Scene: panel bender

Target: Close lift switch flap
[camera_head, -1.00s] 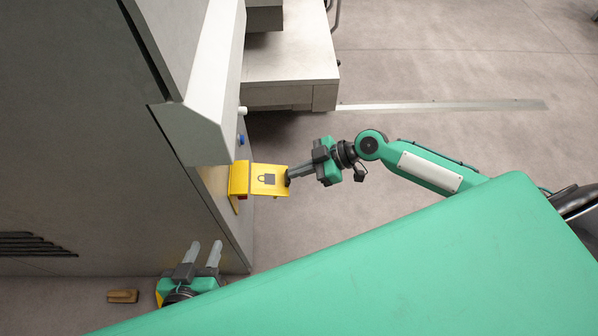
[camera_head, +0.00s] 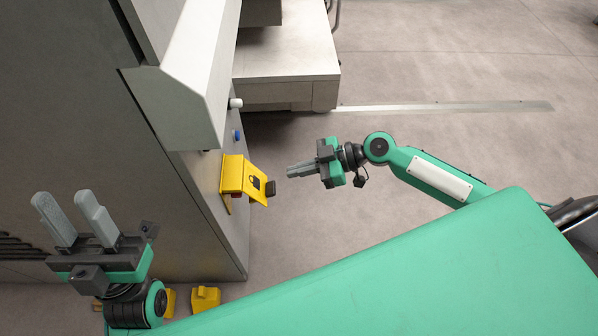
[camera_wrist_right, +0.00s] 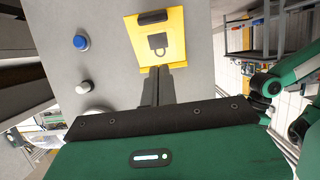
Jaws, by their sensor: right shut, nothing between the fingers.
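The yellow lift switch flap (camera_head: 245,180) has a padlock symbol and a dark tab on its free edge. It is on the side of the grey machine and slopes down and outward, partly open. A bit of red shows under it. My right gripper (camera_head: 289,171) is shut and empty, a short gap to the right of the tab. In the right wrist view its fingers (camera_wrist_right: 158,75) point at the flap (camera_wrist_right: 172,30), overlapping its lower edge in the picture. My left gripper (camera_head: 63,200) is open and empty at the lower left, in front of the machine.
A blue button (camera_head: 236,135) and a white knob (camera_head: 236,103) are on the machine face beyond the flap. A grey machine block (camera_head: 285,65) stands at the back. Yellow objects (camera_head: 205,298) are low near the machine's bottom corner. Open floor lies right of the flap.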

